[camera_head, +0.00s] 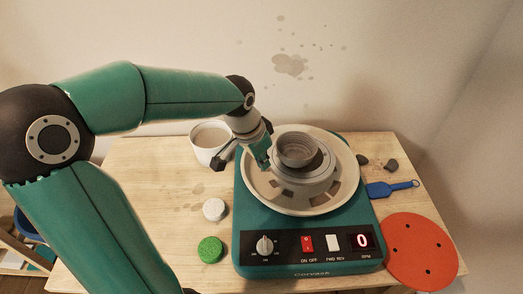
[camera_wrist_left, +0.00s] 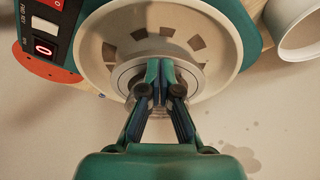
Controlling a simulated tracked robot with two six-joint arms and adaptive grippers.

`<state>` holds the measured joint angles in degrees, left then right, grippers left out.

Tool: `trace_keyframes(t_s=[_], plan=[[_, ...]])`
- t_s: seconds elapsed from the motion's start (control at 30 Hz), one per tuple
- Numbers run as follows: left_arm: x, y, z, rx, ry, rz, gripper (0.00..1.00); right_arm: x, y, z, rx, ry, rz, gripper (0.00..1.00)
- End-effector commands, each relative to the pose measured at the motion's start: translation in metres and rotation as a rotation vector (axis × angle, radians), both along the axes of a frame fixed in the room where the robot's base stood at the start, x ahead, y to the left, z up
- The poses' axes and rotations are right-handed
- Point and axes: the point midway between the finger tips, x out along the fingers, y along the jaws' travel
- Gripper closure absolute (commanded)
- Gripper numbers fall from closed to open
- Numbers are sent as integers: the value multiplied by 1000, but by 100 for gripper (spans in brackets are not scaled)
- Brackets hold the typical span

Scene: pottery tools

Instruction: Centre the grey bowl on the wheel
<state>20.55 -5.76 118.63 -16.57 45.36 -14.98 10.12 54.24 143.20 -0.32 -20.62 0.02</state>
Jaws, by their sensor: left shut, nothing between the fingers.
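The grey bowl (camera_head: 298,152) stands upright on the grey wheel head (camera_head: 306,178) of the pottery wheel, inside a cream splash pan (camera_head: 345,165). In the head view it looks a little towards the back left of the wheel head. My left gripper (camera_head: 264,163) points down just left of the bowl, close to its side; I cannot tell whether they touch. In the left wrist view the shut fingers (camera_wrist_left: 160,75) are over the wheel head (camera_wrist_left: 124,72) and hide most of the bowl. My right gripper is not in view.
The teal wheel base (camera_head: 300,235) has a knob, switches and a display reading 0. A white bucket (camera_head: 210,146) stands behind left. A white disc (camera_head: 214,209) and green sponge (camera_head: 210,249) lie left; a blue tool (camera_head: 388,189) and orange disc (camera_head: 419,250) lie right.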

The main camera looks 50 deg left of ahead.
Motion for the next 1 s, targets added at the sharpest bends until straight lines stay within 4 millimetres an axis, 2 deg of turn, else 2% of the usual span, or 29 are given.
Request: trace_keyframes(t_s=[0.1,0.23,0.33,0.5,1.0], plan=[[7,-1,-26,-2,6,-2,100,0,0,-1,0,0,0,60],[16,-1,-46,-3,4,-2,100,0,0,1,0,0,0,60],[35,-2,-42,0,0,-4,100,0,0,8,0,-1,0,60],[50,-2,-43,0,1,-3,100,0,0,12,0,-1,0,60],[56,-1,-44,0,0,-1,100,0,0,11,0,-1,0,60]])
